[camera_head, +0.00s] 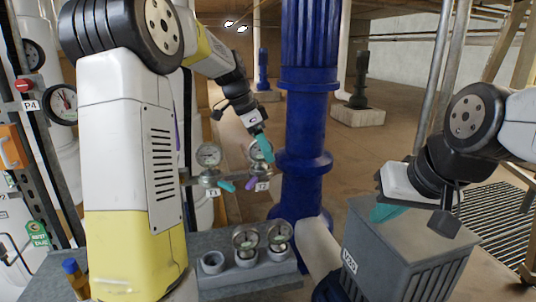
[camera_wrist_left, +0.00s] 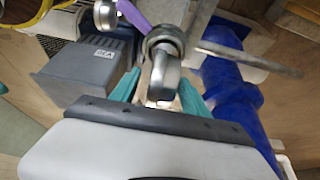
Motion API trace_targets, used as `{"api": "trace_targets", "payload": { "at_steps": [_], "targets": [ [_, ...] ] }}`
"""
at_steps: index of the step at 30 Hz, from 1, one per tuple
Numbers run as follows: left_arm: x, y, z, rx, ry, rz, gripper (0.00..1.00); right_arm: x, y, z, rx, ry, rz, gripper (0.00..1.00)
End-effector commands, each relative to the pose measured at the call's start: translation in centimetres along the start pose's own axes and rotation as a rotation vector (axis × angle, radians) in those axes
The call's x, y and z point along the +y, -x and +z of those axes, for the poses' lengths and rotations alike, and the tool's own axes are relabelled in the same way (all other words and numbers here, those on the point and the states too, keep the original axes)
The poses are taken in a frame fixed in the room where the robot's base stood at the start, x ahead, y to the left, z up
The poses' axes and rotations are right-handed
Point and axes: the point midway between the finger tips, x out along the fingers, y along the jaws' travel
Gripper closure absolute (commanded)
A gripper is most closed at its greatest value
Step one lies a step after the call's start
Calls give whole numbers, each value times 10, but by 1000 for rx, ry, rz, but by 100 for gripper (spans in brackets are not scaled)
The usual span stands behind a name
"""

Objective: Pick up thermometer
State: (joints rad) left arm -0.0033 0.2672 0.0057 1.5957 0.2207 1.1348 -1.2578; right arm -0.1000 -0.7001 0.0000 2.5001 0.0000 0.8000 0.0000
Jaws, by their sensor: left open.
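A round dial thermometer (camera_head: 256,154) is mounted at the label T2, partly hidden by my left gripper. My left gripper (camera_head: 264,149) is open at this thermometer. In the left wrist view, its teal fingers (camera_wrist_left: 159,92) stand on either side of the metal thermometer (camera_wrist_left: 165,78), seen nearly edge-on. A second thermometer (camera_head: 209,155) is mounted at T3. Two more thermometers (camera_head: 246,240) (camera_head: 279,234) stand in a grey holder (camera_head: 247,273) on the bench. My right gripper (camera_head: 388,213) is by the grey box at the right; its finger gap is hard to make out.
A thick blue pipe (camera_head: 307,110) rises just right of my left gripper. The grey box (camera_head: 410,250) labelled V30 stands at the front right. The holder's left socket (camera_head: 212,262) is empty. A gauge (camera_head: 63,103) labelled P4 is at the far left.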

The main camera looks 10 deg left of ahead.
Motion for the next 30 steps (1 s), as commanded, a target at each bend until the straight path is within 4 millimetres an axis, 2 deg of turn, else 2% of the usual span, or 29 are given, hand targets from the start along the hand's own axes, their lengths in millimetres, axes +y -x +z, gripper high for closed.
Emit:
{"api": "trace_targets", "payload": {
  "at_steps": [1, 9, 16, 20, 30],
  "targets": [
    [0, 0, 0, 0, 0, 0, 46, 0, 0, 0, 0, 0, 0, 100],
    [0, 0, 0, 0, 1, 0, 99, 0, 0, 0, 0, 0, 0, 100],
    [0, 1, 0, 1, 1, -1, 100, 0, 0, 0, 0, 0, 0, 100],
    [-1, 10, -4, 2, 0, -3, 100, 0, 0, 0, 0, 0, 0, 100],
    [-1, 70, -29, 2, -1, -4, 100, 0, 0, 0, 0, 0, 0, 100]
  ]
}}
